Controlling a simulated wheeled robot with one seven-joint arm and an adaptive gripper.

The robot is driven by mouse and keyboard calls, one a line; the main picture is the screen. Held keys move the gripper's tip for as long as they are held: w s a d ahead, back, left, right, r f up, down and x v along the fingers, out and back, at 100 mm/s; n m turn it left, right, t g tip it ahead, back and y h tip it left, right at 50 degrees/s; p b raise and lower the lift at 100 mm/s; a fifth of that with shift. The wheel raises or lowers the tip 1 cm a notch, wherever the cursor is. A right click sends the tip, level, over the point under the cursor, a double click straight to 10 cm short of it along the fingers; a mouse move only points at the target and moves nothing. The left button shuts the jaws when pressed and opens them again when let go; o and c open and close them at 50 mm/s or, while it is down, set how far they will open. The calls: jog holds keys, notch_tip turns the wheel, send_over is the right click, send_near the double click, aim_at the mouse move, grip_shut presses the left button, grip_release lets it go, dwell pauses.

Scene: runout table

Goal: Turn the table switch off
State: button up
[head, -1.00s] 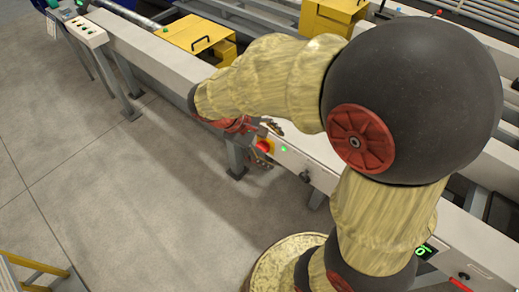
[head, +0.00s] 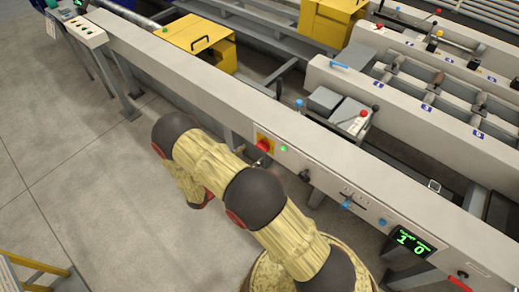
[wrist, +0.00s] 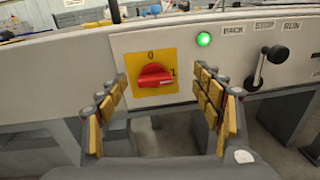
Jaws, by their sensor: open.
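The table switch is a red rotary knob (wrist: 154,76) on a yellow plate (wrist: 170,56) on the front of the pale beam. Its plate has a 0 at the top and a 1 at the right. The knob's handle lies about level, toward the 1. A green lamp (wrist: 204,39) glows to its right. My gripper (wrist: 161,88) is open and empty, one finger to each side of the knob in the wrist view, seemingly apart from it. In the head view the red knob (head: 263,146) shows just beyond my wrist, and my fingers are mostly hidden.
Right of the switch is a black-knobbed lever (wrist: 268,65) under BACK, STOP and RUN labels. Farther along the beam are a blue handle (head: 346,203) and a green-digit display (head: 411,242). A yellow box (head: 203,46) stands behind the beam.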

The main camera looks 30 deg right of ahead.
aim_at(260, 149)
jog(key=shift+n+t, duration=0.8)
jog(key=w+d+f, duration=0.1)
jog(key=d, duration=0.1)
jog(key=w+d+f+b, duration=0.1)
jog(key=d, duration=0.1)
jog(key=w+d+f+b, duration=0.1)
jog(key=d, duration=0.1)
jog(key=shift+d+f, duration=0.1)
jog(key=shift+d, duration=0.15)
jog(key=c, duration=1.1)
jog(key=shift+c, duration=0.3)
